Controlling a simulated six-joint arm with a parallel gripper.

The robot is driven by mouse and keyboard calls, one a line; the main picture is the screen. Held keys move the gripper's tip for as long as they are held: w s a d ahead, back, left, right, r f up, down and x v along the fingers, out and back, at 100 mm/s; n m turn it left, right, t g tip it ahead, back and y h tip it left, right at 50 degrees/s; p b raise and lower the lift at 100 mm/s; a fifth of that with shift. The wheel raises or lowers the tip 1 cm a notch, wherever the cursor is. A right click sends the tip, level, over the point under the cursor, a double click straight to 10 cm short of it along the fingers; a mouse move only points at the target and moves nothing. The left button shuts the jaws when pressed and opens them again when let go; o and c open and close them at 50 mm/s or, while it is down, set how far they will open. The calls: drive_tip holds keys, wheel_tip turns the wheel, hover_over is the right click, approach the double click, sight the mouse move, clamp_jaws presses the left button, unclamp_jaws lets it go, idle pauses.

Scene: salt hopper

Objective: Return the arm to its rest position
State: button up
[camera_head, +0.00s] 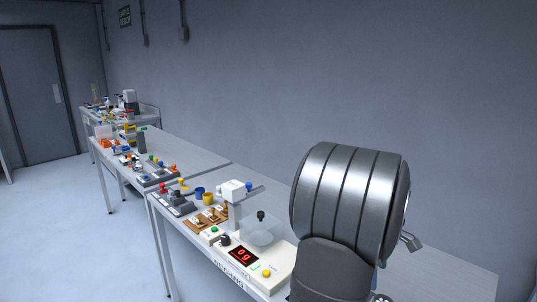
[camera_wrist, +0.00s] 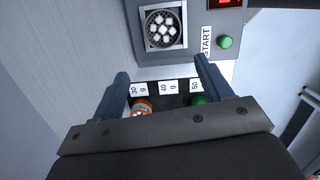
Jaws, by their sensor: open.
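My gripper (camera_wrist: 162,85) is open in the wrist view, its two dark fingers spread wide with nothing between them. It is over a dark panel (camera_wrist: 182,99) with white labels reading 30 g, 40 g and 50. An orange-and-white round piece (camera_wrist: 142,106) is near the 30 g label, and a green one (camera_wrist: 199,100) is near the 50 label; both are partly covered by the gripper's body. In the head view my own large grey arm link fills the right side. The gripper's fingers cannot be made out there.
In the head view, a scale (camera_head: 247,262) reading 0 g stands on the near table beside a clear box (camera_head: 262,229). Other tables with small devices run back toward a door (camera_head: 40,90). In the wrist view, a green START button (camera_wrist: 225,42) is beyond the right finger.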

drive_tip(key=w+a+f+n+t, duration=0.1)
drive_tip(key=w+a+f+n, duration=0.2)
drive_tip(key=w+a+n, duration=0.65)
drive_tip(key=a+f, duration=0.1)
drive_tip(key=f, duration=0.2)
drive_tip(key=w+a+f+m, duration=0.1)
drive_tip(key=f, duration=0.2)
drive_tip(key=w+f+m, duration=0.1)
drive_tip(key=f, duration=0.2)
drive_tip(key=shift+w+a+f, duration=0.15)
drive_tip(key=shift+a+f, duration=0.25)
drive_tip(key=r, duration=0.3)
drive_tip(key=shift+a+r+h, duration=0.2)
drive_tip(key=shift+a+h, duration=0.1)
drive_tip(key=shift+a+r, duration=0.15)
drive_tip(key=shift+r, duration=0.6)
drive_tip(key=shift+o, duration=0.2)
